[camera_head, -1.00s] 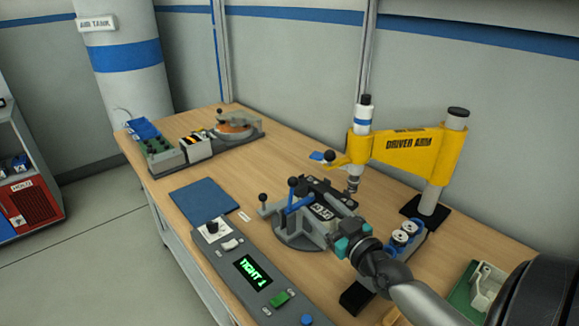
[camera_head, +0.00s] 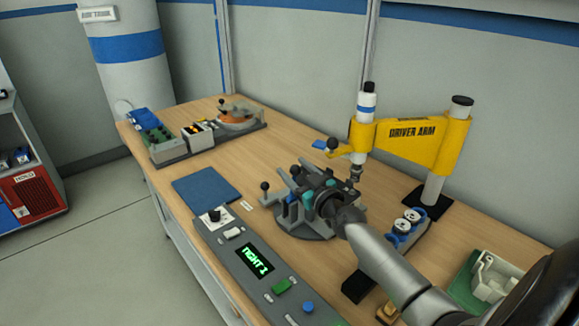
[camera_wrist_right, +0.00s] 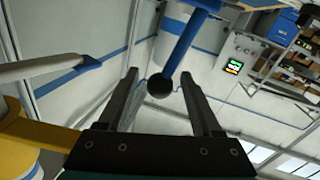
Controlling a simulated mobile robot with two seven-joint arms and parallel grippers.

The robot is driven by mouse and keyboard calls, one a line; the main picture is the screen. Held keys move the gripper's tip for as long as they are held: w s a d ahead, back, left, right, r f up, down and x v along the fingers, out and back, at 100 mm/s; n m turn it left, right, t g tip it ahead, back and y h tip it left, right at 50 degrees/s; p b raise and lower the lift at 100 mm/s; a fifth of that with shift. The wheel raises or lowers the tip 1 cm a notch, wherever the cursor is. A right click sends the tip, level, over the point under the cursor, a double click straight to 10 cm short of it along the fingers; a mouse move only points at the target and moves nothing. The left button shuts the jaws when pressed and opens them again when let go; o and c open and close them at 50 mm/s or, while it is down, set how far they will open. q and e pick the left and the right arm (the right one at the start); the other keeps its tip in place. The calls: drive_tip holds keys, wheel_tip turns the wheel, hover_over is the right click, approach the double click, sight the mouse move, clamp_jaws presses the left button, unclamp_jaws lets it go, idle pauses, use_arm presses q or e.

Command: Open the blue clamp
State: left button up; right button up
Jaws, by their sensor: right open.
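The blue clamp (camera_head: 292,199) is on the round grey fixture (camera_head: 303,230) in the middle of the bench. Its blue lever (camera_wrist_right: 184,50) ends in a black ball (camera_wrist_right: 159,86). My right gripper (camera_head: 292,179) is open at the clamp and covers much of it in the head view. In the right wrist view my open gripper (camera_wrist_right: 163,88) has one finger on each side of the ball, with gaps visible on both sides. How deep the ball sits between the fingers is hard to tell. My left gripper is not in view.
A yellow driver arm (camera_head: 408,142) stands close behind the gripper, its spindle (camera_head: 362,140) beside the fixture. A control panel (camera_head: 245,255) with a green "TIGHT" display lies in front. A blue mat (camera_head: 207,190) is at the left. Another black-knobbed lever (camera_head: 266,187) sticks out of the fixture's left side.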

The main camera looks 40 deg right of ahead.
drive_tip(key=shift+w+d+b, duration=0.15)
drive_tip(key=shift+w+b, duration=0.15)
drive_tip(key=shift+w, duration=1.1)
clamp_jaws()
idle(0.5)
